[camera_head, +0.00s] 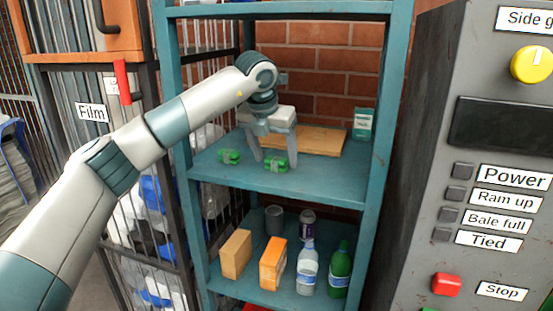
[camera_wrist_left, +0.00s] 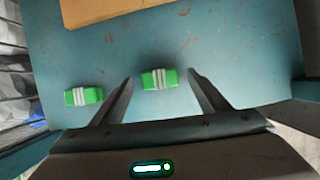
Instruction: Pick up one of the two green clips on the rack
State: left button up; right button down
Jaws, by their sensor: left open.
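Two green clips with pale bands lie on the middle shelf of the teal rack (camera_head: 330,178). The left clip (camera_head: 229,156) lies to the left of my gripper; it also shows in the left wrist view (camera_wrist_left: 84,96). The right clip (camera_head: 276,165) lies between and slightly ahead of the fingers in the left wrist view (camera_wrist_left: 158,79). My left gripper (camera_head: 275,162) is open and empty, pointing down at the shelf, with one finger on each side of the right clip; it also shows in the left wrist view (camera_wrist_left: 160,82). My right gripper is not in view.
A flat brown board (camera_head: 315,140) and a teal-and-white box (camera_head: 363,124) are at the back of the shelf. The lower shelf holds cartons (camera_head: 272,262), bottles (camera_head: 340,270) and a grey cup (camera_head: 273,220). Rack posts stand at both sides. A grey control panel (camera_head: 480,160) is at right.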

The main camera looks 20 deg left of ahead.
pick_arm(q)
jog(key=shift+w+f, duration=0.2)
jog(key=shift+f, duration=0.25)
jog(key=c, duration=1.1)
jog(key=shift+r, duration=0.1)
